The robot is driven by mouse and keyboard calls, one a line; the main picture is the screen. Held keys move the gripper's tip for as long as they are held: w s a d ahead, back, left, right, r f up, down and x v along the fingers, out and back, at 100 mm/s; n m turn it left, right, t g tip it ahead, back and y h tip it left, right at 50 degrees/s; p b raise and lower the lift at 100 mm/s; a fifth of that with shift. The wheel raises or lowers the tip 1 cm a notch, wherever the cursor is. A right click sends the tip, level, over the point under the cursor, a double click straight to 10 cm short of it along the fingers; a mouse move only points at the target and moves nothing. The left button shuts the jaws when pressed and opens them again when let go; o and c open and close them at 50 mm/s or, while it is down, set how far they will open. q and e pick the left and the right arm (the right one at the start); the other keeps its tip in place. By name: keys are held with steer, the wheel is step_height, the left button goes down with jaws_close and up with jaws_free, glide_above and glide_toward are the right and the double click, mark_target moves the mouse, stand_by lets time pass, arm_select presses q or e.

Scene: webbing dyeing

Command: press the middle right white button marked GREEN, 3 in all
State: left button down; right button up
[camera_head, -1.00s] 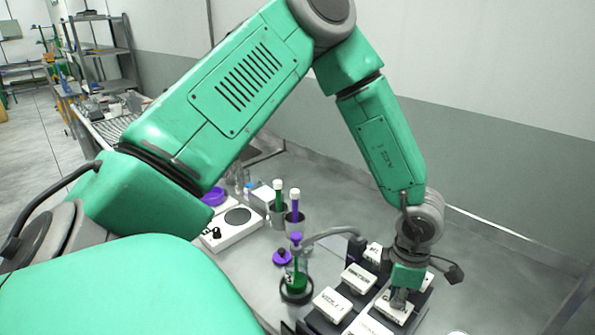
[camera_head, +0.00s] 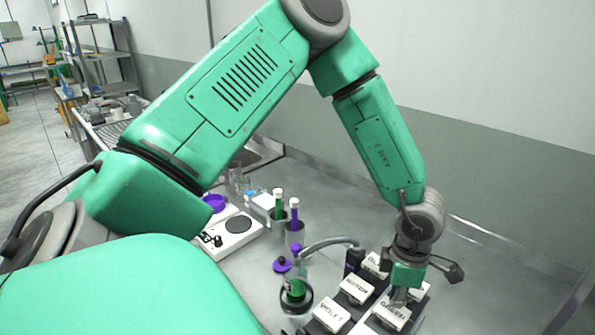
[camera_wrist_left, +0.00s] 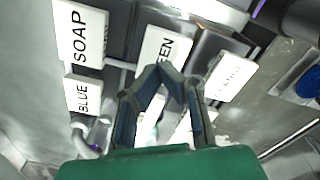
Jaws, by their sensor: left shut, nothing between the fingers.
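The white button marked GREEN (camera_head: 391,315) is on the dark button panel at the lower right of the head view. Its label is partly covered in the left wrist view, where "EEN" (camera_wrist_left: 168,46) shows. My left gripper (camera_head: 398,299) is shut and empty, its fingertips pointing down at the rear part of the GREEN button. The fingers (camera_wrist_left: 172,76) also show in front of that button in the left wrist view. I cannot tell whether the tips touch it. My right gripper is not in view.
Other white buttons stand close by: VIOLET (camera_head: 331,315), SOAP (camera_wrist_left: 80,34) and BLUE (camera_wrist_left: 84,95). A flask with green liquid (camera_head: 295,289) and tubes in holders (camera_head: 278,205) stand left of the panel. The table right of my gripper is clear.

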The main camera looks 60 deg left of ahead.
arm_select(q)
step_height(320, 180, up, 6)
stand_by(0.9)
stand_by(0.5)
